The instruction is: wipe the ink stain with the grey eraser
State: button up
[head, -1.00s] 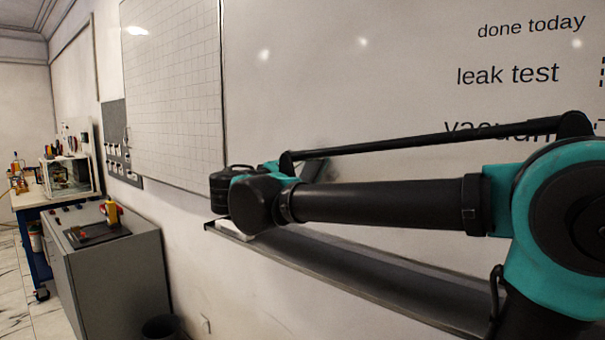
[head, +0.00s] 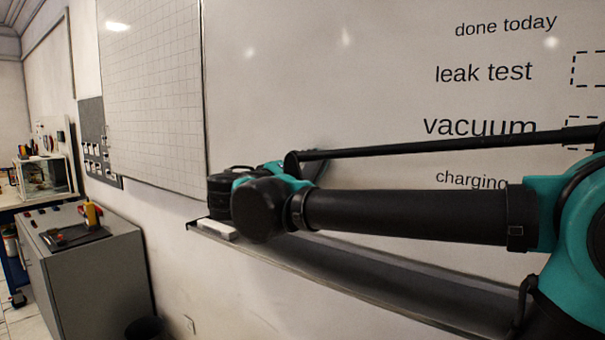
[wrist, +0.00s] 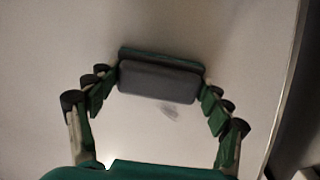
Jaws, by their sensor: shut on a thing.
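In the wrist view, my gripper (wrist: 160,84) is shut on the grey eraser (wrist: 158,82), which lies crosswise between the fingertips in front of the whiteboard (wrist: 240,40). I cannot tell whether the eraser touches the board. A small, faint grey ink stain (wrist: 170,112) shows on the board just below the eraser in the picture, slightly right of its middle and not covered by it. In the head view, the whiteboard (head: 300,90) fills the right side. There my arm's end mostly hides the gripper, and I cannot make out the stain.
A dark tray ledge (head: 360,278) runs along the board's lower edge, with a white block (head: 217,229) at its left end. A grey cabinet (head: 95,270) with tools on top and a dark bin (head: 152,328) stand at left. Printed writing (head: 484,73) is on the board's right.

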jog(key=shift+s+d, duration=0.6)
jog(key=shift+d, duration=0.2)
jog(key=shift+a, duration=0.1)
jog(key=w+a, duration=0.7)
jog(key=a, duration=0.1)
jog(key=shift+a, duration=0.4)
dwell(0.4)
jog(key=shift+v, duration=3.05)
jog(key=shift+s, duration=0.1)
jog(key=shift+v, duration=1.45)
